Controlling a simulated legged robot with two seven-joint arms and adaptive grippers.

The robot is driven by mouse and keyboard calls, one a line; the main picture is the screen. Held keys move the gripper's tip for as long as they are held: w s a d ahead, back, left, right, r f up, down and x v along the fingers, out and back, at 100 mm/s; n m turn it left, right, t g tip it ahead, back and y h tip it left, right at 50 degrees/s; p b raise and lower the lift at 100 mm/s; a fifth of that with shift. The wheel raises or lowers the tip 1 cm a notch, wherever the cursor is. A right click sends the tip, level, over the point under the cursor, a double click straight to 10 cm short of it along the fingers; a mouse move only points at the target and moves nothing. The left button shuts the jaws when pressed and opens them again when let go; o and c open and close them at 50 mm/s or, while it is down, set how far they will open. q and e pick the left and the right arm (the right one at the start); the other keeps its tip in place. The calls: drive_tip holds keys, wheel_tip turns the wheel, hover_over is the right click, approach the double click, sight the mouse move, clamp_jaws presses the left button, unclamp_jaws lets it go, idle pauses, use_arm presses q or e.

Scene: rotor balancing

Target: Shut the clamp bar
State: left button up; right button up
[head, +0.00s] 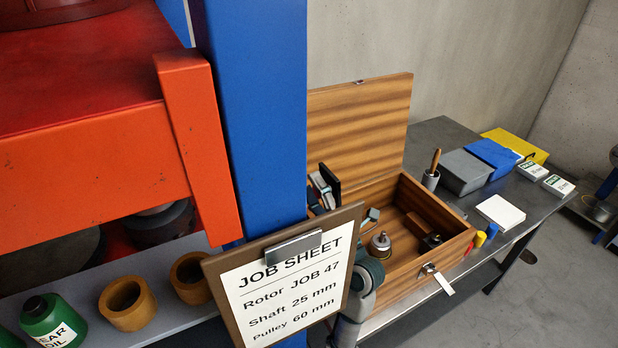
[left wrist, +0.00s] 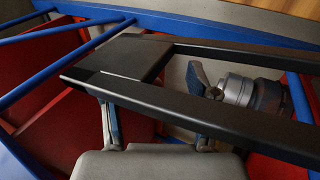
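I cannot pick out the clamp bar for certain. In the left wrist view, a black piece with two long parallel bars (left wrist: 215,105) crosses close in front of the camera. My left gripper (left wrist: 155,125) shows below it, its two fingers spread apart; their tips are partly hidden by the black piece. I cannot tell whether they touch it. In the head view, what appears to be my left gripper (head: 325,188) is small, beside a dark block between the blue post and the open wooden box, partly covered by the job sheet board. My right gripper is not clearly seen.
A blue post (head: 255,110) and orange frame (head: 190,140) block the left. The job sheet board (head: 285,275) hides part of the wooden box (head: 435,215). Small cases (head: 465,172) stand on the metal table (head: 440,135). A metal cylinder (left wrist: 255,95) shows in the wrist view.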

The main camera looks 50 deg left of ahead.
use_arm(q)
drive_tip(key=shift+d+r, duration=0.25)
drive_tip(key=shift+d, duration=0.2)
drive_tip(key=shift+s+d+r, duration=0.1)
drive_tip(key=shift+d+r, duration=0.15)
drive_tip(key=shift+d, duration=0.7)
drive_tip(key=shift+c, duration=1)
drive_tip(key=shift+d, duration=0.1)
drive_tip(key=c, duration=0.8)
drive_tip(key=shift+w+a, duration=0.2)
drive_tip(key=shift+a, duration=0.15)
clamp_jaws()
drive_tip(key=shift+s+a, duration=0.25)
drive_tip(key=shift+a, duration=0.05)
use_arm(e)
drive_tip(key=shift+w+d+f, duration=0.1)
drive_tip(key=shift+d+f, duration=0.2)
drive_tip(key=shift+d, duration=0.25)
use_arm(q)
drive_tip(key=shift+w+r, duration=0.1)
use_arm(e)
drive_tip(key=shift+r, duration=0.1)
